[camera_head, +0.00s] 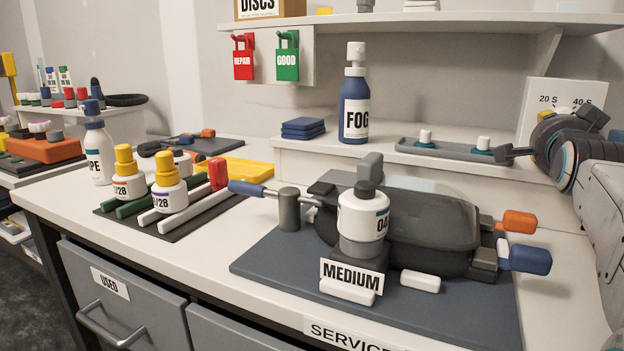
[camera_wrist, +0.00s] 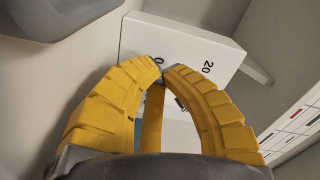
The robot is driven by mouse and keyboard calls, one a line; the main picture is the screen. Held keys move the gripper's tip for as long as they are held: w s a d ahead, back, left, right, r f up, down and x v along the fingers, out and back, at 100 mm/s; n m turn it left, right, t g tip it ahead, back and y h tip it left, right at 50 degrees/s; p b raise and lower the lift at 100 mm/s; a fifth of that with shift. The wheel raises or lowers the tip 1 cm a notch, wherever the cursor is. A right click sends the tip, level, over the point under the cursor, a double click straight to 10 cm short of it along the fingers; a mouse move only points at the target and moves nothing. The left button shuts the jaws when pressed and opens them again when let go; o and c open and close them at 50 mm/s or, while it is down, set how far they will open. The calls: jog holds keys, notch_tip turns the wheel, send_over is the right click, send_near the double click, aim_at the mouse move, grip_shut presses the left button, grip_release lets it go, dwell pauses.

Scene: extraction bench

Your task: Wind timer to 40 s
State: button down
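The timer (camera_head: 537,91) is a white box at the right end of the back shelf, with "20 S" and "40 S" printed on its face. Its lower face and knob are hidden behind my gripper (camera_head: 560,122) in the head view. In the wrist view the timer (camera_wrist: 200,42) lies just beyond my gripper (camera_wrist: 163,71), whose yellow fingers curve inward with their tips close together in front of its face. One finger covers part of a label. A small dark mark shows between the fingers. I cannot tell whether they touch or hold the knob.
A grey tray (camera_head: 450,154) with two white-capped pieces lies left of my gripper. A blue FOG bottle (camera_head: 354,107) stands farther left. Below, a dark machine (camera_head: 425,235) with orange and blue handles sits on a mat (camera_head: 270,262). An upper shelf (camera_head: 420,20) overhangs the back.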

jog(key=shift+r+b+v, duration=0.15)
jog(key=shift+b+v, duration=0.3)
jog(key=shift+v, duration=0.8)
jog(key=shift+r+b+v, duration=0.15)
jog(key=shift+b+v, duration=0.3)
jog(key=shift+v, duration=0.8)
